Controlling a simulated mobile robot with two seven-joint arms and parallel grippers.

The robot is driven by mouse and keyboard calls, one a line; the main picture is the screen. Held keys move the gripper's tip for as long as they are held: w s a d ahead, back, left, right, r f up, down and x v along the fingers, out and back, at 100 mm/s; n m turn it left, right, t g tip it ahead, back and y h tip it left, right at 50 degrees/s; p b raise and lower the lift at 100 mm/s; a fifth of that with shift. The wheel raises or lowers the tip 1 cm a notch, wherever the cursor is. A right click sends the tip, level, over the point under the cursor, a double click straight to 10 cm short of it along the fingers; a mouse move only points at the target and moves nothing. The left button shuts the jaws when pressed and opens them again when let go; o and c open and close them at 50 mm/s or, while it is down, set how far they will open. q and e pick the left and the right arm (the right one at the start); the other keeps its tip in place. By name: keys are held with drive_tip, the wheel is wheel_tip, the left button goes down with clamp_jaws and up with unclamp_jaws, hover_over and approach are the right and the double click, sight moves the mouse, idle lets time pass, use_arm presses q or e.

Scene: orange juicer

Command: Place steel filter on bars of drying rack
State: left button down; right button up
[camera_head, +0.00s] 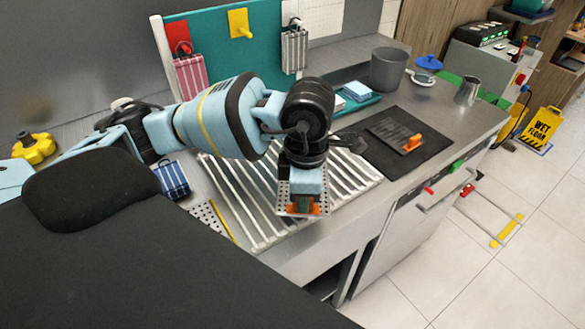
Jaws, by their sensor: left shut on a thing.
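The drying rack (232,196) is a set of pale parallel bars on the steel counter. My left gripper (304,205) reaches over the front part of the rack, pointing down, with orange fingertips. It is shut on the steel filter (284,209), a small perforated metal plate, at what looks like a green handle. The filter is over or on the bars near the rack's front edge. I cannot tell whether it touches them. The gripper hides part of the plate and the bars behind. My right gripper is not in view.
A black mat (428,138) with an orange-handled tool (412,143) lies right of the rack. A grey bin (389,69), a teal tray (357,103) and a metal jug (467,92) stand farther back. A perforated plate (204,214) lies left of the rack. The counter's front edge is close.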

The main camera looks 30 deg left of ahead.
use_arm(q)
drive_tip(key=n, duration=0.3)
drive_tip(key=shift+n, duration=0.4)
drive_tip(key=n, duration=0.3)
drive_tip(key=shift+r+n, duration=0.1)
drive_tip(key=shift+n, duration=0.3)
drive_tip(key=n, duration=0.3)
drive_tip(key=shift+r+n+b, duration=0.1)
drive_tip(key=shift+n+b, duration=0.3)
drive_tip(key=n, duration=0.4)
drive_tip(key=shift+r+n, duration=0.2)
drive_tip(key=shift+n, duration=0.2)
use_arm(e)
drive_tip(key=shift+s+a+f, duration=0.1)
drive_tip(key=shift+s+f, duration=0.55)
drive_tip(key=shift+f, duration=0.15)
use_arm(q)
drive_tip(key=w+a, duration=0.1)
drive_tip(key=w, duration=0.4)
drive_tip(key=w+a+f, duration=0.1)
drive_tip(key=w, duration=0.4)
drive_tip(key=w+a+b, duration=0.1)
drive_tip(key=w, duration=0.4)
drive_tip(key=shift+f, duration=0.25)
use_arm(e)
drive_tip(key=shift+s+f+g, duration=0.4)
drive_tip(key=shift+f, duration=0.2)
